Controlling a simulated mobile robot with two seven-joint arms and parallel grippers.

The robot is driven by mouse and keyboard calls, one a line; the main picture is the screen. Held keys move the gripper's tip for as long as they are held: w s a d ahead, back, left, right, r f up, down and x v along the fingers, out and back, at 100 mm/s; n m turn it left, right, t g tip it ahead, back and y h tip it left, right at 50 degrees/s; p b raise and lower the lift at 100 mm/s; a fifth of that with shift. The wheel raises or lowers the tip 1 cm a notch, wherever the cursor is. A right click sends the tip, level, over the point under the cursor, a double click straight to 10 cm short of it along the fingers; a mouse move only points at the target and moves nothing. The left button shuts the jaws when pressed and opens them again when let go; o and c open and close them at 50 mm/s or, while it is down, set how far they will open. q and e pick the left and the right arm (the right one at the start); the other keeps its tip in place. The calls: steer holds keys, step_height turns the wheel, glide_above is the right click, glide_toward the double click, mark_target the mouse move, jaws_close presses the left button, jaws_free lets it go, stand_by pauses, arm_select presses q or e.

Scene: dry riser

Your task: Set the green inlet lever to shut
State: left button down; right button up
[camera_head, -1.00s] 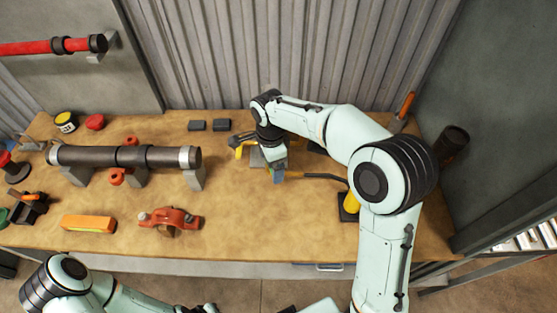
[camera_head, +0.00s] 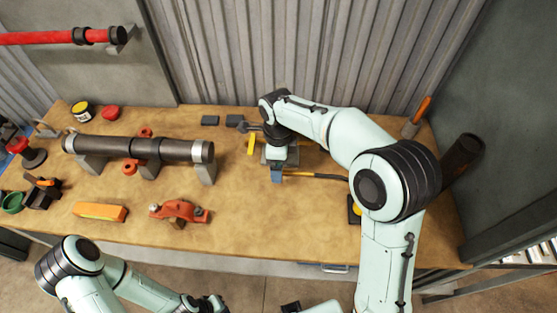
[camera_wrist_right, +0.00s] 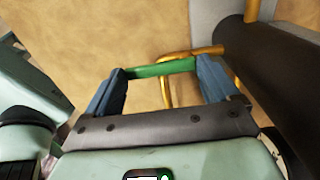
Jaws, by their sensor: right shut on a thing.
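The green lever (camera_wrist_right: 160,68) shows in the right wrist view as a short bar spanning the gap between my two blue fingers. My right gripper (camera_wrist_right: 160,84) is shut on it, one finger at each end. In the head view my right gripper (camera_head: 277,175) is low over the back middle of the bench, and it and my wrist hide the lever. The lever's pivot and its shut mark cannot be seen. My left gripper (camera_head: 208,303) is at the bottom edge, in front of the bench, partly cut off; its jaw opening is unclear.
A yellow bent handle (camera_wrist_right: 185,54) and a dark pipe (camera_wrist_right: 285,70) are close by the right gripper. On the bench (camera_head: 260,222) lie a dark pipe on stands (camera_head: 125,146), an orange clamp (camera_head: 180,211) and an orange-yellow block (camera_head: 99,211). The front middle of the bench is clear.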

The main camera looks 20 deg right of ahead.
steer(key=o, duration=1.3)
steer(key=shift+c, duration=0.2)
arm_select(q)
steer(key=shift+w+r+p, duration=0.95)
steer(key=shift+w+r, duration=0.2)
steer(key=shift+r, duration=0.05)
arm_select(e)
step_height(320, 180, up, 14)
steer(key=shift+f, duration=0.25)
